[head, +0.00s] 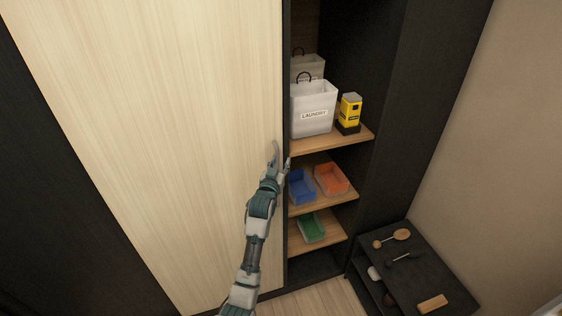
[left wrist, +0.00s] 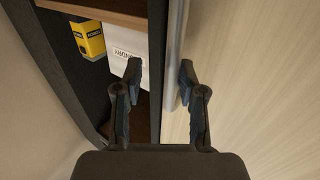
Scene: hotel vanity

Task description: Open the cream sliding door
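The cream sliding door (head: 150,120) fills the left of the head view. Its right edge borders an open shelf bay. In the left wrist view the door (left wrist: 260,80) is at right, with a grey edge strip (left wrist: 174,45). My left gripper (head: 280,156) is at the door's right edge, about mid-height. In the left wrist view the left gripper (left wrist: 159,70) is open, one finger toward the bay and one in front of the door. The edge strip shows between the fingers; I cannot tell whether they touch it. My right gripper is not in view.
The bay holds white laundry bags (head: 313,108), a yellow box (head: 349,112), and blue (head: 301,187), orange (head: 331,179) and green (head: 311,229) bins. A low black rack (head: 425,275) with brushes stands at right. A dark panel (head: 40,190) is left of the door.

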